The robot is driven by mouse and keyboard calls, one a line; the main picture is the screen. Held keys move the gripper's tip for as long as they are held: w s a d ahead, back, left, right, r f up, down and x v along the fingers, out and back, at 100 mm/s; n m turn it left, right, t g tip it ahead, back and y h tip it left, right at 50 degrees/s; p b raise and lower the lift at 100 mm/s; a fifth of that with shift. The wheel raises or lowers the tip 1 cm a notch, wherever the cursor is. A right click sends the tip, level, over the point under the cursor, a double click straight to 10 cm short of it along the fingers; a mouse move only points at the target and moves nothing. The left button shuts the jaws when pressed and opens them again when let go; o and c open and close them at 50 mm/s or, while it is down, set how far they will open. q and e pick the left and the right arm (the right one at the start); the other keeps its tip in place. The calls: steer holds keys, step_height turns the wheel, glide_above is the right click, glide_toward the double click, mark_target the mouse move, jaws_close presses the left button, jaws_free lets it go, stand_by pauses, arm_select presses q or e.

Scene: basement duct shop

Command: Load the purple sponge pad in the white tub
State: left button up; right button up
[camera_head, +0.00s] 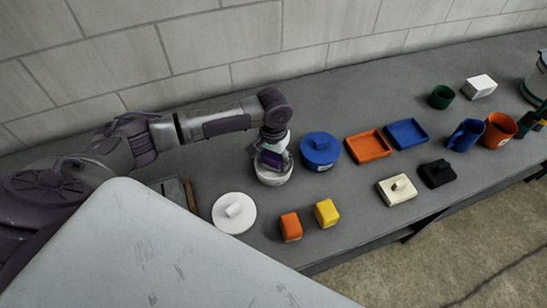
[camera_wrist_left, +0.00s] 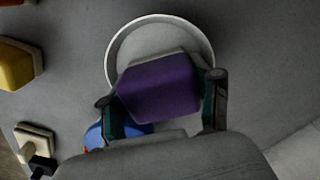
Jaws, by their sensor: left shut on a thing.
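My left gripper (camera_wrist_left: 165,106) is shut on the purple sponge pad (camera_wrist_left: 160,85), with one finger on each side of it. In the head view the purple pad (camera_head: 271,159) shows at the mouth of the white tub (camera_head: 275,178). The tub is round and open, and its rim (camera_wrist_left: 112,50) circles beyond the pad in the left wrist view. The gripper points down over the tub. I cannot tell whether the pad touches the tub's floor. My right gripper is not in view.
A white round lid (camera_head: 234,213) lies left of the tub. A blue lidded tub (camera_head: 320,150) stands close on its right. Orange (camera_head: 290,227) and yellow (camera_head: 326,213) blocks sit in front. Orange (camera_head: 368,146) and blue (camera_head: 407,134) trays lie farther right. A block wall (camera_head: 240,40) runs behind the bench.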

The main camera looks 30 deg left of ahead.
mark_target(273, 154)
arm_select(q)
steer(key=shift+s+f+p, duration=0.1)
steer(key=shift+s+p, duration=0.05)
steer(key=shift+p, duration=0.15)
stand_by(1.2)
step_height(273, 154, up, 3)
steer(key=p, duration=0.3)
steer(key=shift+f, duration=0.2)
step_height(273, 154, up, 3)
steer(key=p, duration=0.2)
steer(key=shift+f+p, duration=0.15)
steer(key=shift+p, duration=0.15)
steer(key=shift+b, duration=0.3)
steer(key=shift+r, duration=0.9)
